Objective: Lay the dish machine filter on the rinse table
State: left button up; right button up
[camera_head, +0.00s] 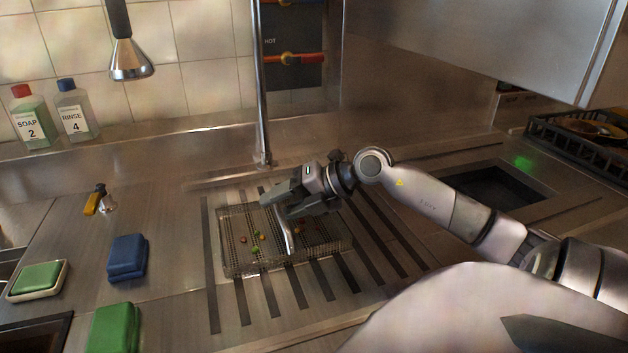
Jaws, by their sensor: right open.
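The dish machine filter (234,258) is a shallow wire-mesh tray with several small red, green and orange food bits in it. It lies flat on the dark ribs of the steel rinse table (196,300). A bright metal piece, which looks like its handle (289,240), stands up near its middle. My right gripper (275,202) is open, just above the filter and at the top of this metal piece. I cannot tell whether the fingers touch it. My left gripper is not in view.
A spray head (131,62) hangs above the back left. Soap (32,118) and rinse (76,112) bottles stand on the back ledge. Blue (127,257) and green (112,328) sponges lie at left. A dark rectangular opening (492,190) and a black rack (560,135) are at right.

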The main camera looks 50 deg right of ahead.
jog(key=v, duration=0.9)
jog(key=shift+s+a, duration=0.1)
dwell(0.6)
